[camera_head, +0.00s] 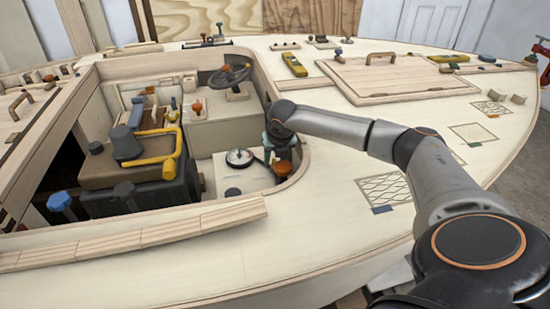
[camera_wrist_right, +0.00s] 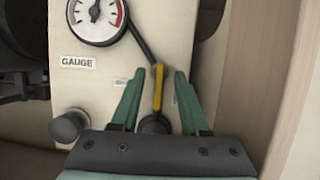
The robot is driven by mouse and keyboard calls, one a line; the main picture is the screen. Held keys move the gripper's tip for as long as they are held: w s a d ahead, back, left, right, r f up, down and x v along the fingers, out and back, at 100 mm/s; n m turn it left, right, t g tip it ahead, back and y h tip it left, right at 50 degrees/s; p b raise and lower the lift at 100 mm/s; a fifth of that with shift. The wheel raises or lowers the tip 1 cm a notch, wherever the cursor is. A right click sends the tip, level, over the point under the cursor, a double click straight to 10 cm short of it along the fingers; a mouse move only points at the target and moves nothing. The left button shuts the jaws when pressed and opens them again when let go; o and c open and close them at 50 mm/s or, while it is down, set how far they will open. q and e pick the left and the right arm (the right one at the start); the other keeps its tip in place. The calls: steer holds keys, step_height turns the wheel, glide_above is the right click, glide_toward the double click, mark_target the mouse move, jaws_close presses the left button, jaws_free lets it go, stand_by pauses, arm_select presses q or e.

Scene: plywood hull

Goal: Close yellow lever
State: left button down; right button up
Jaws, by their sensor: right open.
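My right gripper (camera_wrist_right: 160,75) is open, with one green finger on each side of the lever. I see gaps between the fingers and the lever, so it does not look gripped. In the head view my right gripper (camera_head: 280,142) reaches into the right end of the cockpit opening and hides most of the lever. My left gripper is not in view.
The round gauge (camera_wrist_right: 97,18) sits left of the lever, and a thin dark rod runs from it to the lever's top. A dark knob (camera_wrist_right: 70,126) is at the left. A pale wooden wall (camera_wrist_right: 240,75) stands close at the right. The cockpit's wooden rim surrounds my wrist.

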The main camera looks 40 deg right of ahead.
steer(key=shift+f, duration=0.1)
jaws_close()
stand_by(0.4)
